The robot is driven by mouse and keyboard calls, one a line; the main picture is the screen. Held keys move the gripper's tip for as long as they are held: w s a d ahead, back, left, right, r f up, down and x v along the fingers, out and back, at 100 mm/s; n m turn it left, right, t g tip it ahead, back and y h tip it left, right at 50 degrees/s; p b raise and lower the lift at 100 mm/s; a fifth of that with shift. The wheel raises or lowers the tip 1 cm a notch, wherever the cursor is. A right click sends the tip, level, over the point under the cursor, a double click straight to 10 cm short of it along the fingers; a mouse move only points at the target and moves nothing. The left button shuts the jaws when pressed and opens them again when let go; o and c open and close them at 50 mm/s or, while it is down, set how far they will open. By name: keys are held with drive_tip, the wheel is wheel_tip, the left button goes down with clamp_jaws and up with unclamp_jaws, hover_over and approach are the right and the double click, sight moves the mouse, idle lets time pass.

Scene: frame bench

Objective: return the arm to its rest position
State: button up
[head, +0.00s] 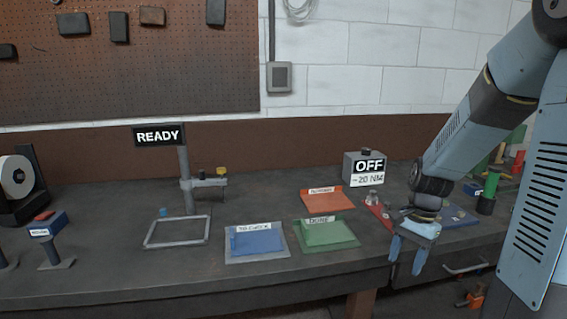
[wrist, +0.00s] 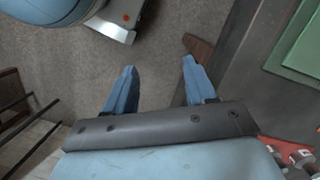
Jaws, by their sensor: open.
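My gripper (head: 407,258) hangs at the front edge of the bench, right of the green tray, with its blue fingers pointing down. In the wrist view my gripper (wrist: 160,88) shows its two fingers spread apart with nothing between them. Below them lies the grey floor (wrist: 205,45), with the bench edge to the right. My arm bends down from the upper right of the head view.
The bench (head: 105,275) carries a blue tray (head: 257,243), a green tray (head: 328,234), an orange tray (head: 327,200), an empty metal frame (head: 178,245) and a box marked OFF (head: 364,168). A READY sign (head: 158,135) stands behind. A drawer handle (head: 465,268) is below my gripper's right.

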drive_tip(key=s+a+r+n+t, duration=0.2)
drive_tip(key=s+r+n, duration=0.1)
drive_tip(key=r, duration=0.3)
drive_tip(key=s+a+r+n+t+h, duration=0.1)
drive_tip(key=s+a+r+n+t, duration=0.1)
drive_tip(key=s+r+n, duration=0.2)
drive_tip(key=s+a+r+n+t, duration=0.2)
drive_tip(key=s+r, duration=0.4)
drive_tip(key=r, duration=0.3)
drive_tip(key=shift+a+r+n+t+h, duration=0.2)
drive_tip(key=shift+a+n+t+h, duration=0.15)
drive_tip(key=shift+n+t, duration=0.3)
